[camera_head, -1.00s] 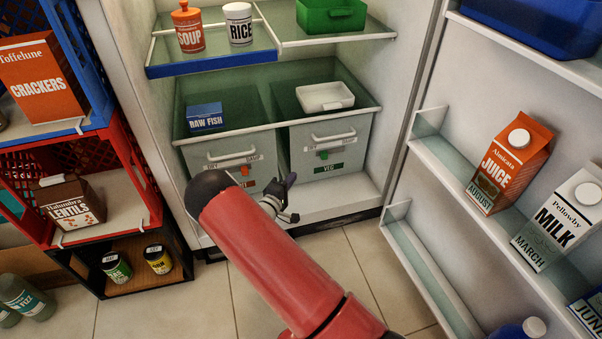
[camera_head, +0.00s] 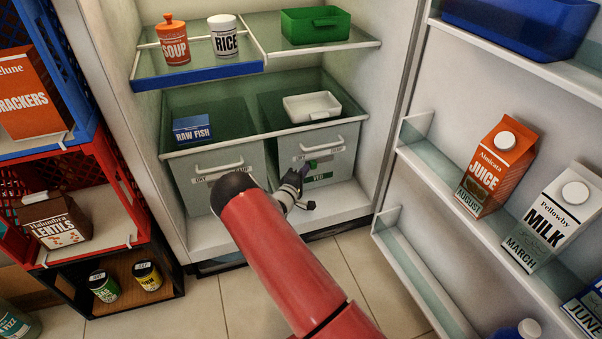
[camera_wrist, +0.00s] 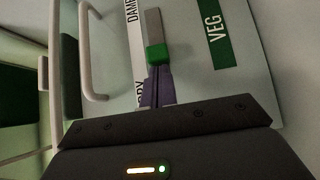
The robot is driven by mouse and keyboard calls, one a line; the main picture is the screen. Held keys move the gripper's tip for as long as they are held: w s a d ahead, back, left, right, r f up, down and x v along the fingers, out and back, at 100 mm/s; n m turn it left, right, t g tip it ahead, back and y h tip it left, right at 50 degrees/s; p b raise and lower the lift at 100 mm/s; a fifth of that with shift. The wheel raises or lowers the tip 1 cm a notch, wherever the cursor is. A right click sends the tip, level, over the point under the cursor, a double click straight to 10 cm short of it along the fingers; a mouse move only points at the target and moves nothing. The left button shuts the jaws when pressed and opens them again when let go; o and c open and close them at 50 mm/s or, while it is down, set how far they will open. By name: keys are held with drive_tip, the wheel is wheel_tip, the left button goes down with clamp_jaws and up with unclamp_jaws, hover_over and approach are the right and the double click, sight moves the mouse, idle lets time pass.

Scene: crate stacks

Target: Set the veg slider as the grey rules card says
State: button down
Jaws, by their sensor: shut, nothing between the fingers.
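The veg slider is a green knob (camera_wrist: 156,53) on a grey track, between the words DAMP and DRY, on the right fridge drawer (camera_head: 350,150). It sits about mid-track in the wrist view. In the head view the slider (camera_head: 321,160) is partly covered by my gripper. The green VEG label (camera_wrist: 216,35) is beside the track. My gripper (camera_wrist: 157,90) is shut and empty, its fingertips at the knob's DRY side, very close or touching; I cannot tell which. In the head view my gripper (camera_head: 305,170) is in front of the right drawer. No grey rules card is visible.
A raw fish box (camera_head: 192,129) and white tub (camera_head: 311,107) stand above the drawers. The open fridge door (camera_head: 400,200) is at right, crates (camera_head: 150,200) at left.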

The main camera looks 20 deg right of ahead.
drive_tip(key=shift+d, duration=0.1)
approach(328, 158)
drive_tip(key=b+x, duration=0.1)
drive_tip(key=x, duration=0.3)
drive_tip(key=shift+w, duration=0.2)
drive_tip(key=shift+d+r, duration=0.1)
drive_tip(key=shift+d, duration=0.1)
drive_tip(key=shift+d, duration=0.1)
